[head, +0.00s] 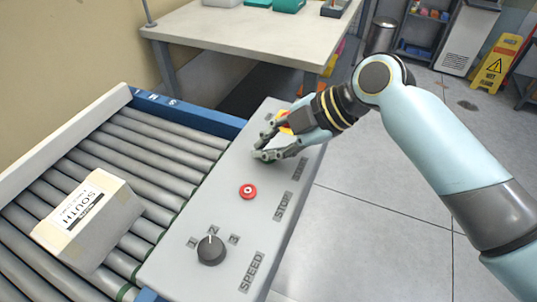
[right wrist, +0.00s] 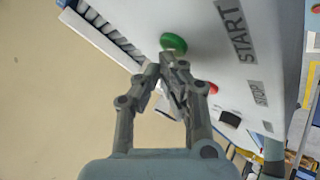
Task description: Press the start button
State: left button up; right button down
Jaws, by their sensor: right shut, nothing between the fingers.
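The green start button (right wrist: 173,42) shows on the grey control panel beside the START label (right wrist: 237,30) in the right wrist view. In the head view my right gripper (head: 262,148) is over the far part of the control panel (head: 222,215) and mostly hides the button. The gripper is shut and empty. In the right wrist view its fingertips (right wrist: 168,63) appear just below the green button; I cannot tell whether they touch it. My left gripper is not in view.
A red stop button (head: 248,191) and a black speed knob (head: 211,250) sit nearer on the panel. A yellow-and-red part (head: 285,127) is behind my gripper. A roller conveyor (head: 150,160) with a labelled box (head: 110,225) lies to the left. A table (head: 250,35) stands behind.

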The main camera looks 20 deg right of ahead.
jog(key=shift+f+b, duration=0.3)
jog(key=shift+f, duration=0.1)
dwell(0.6)
jog(key=shift+r, duration=0.15)
jog(key=shift+r+p, duration=0.7)
jog(key=shift+p, duration=0.05)
jog(key=shift+r, duration=0.1)
notch_tip(320, 180, up, 5)
jog(key=p, duration=0.4)
